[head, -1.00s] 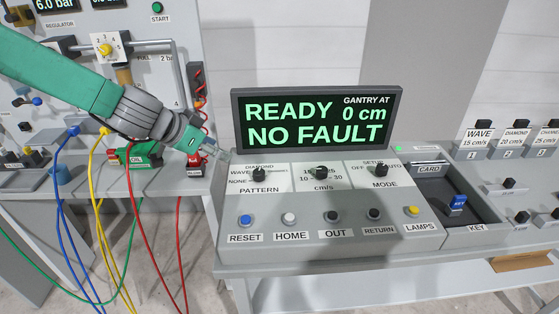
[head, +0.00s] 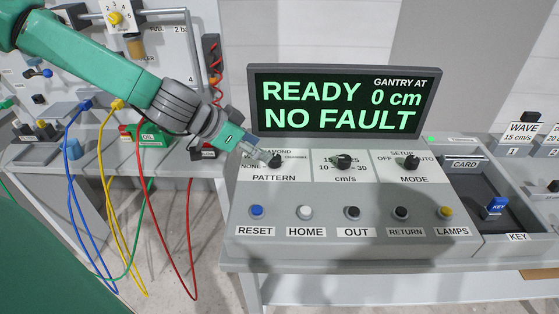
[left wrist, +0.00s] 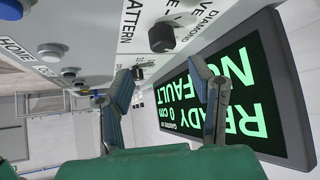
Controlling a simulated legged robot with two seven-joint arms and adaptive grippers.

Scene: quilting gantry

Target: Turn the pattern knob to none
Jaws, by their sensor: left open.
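The pattern knob (head: 275,161) is a small black knob at the left of the sloped control panel, above the PATTERN label. Labels NONE, WAVE and DIAMOND stand around it, partly covered by my gripper in the head view. Which label its pointer faces I cannot tell. My left gripper (head: 260,153) is open, with its fingertips close to the knob's upper left. In the left wrist view the knob (left wrist: 163,37) stands beyond the spread fingertips of the left gripper (left wrist: 165,68), with nothing between them. My right gripper is not in view.
The display (head: 345,103) behind the panel reads READY, NO FAULT, gantry at 0 cm. The speed knob (head: 344,161) and mode knob (head: 411,162) are to the right. A row of buttons including the blue reset button (head: 256,211) lies in front. Cables hang at left.

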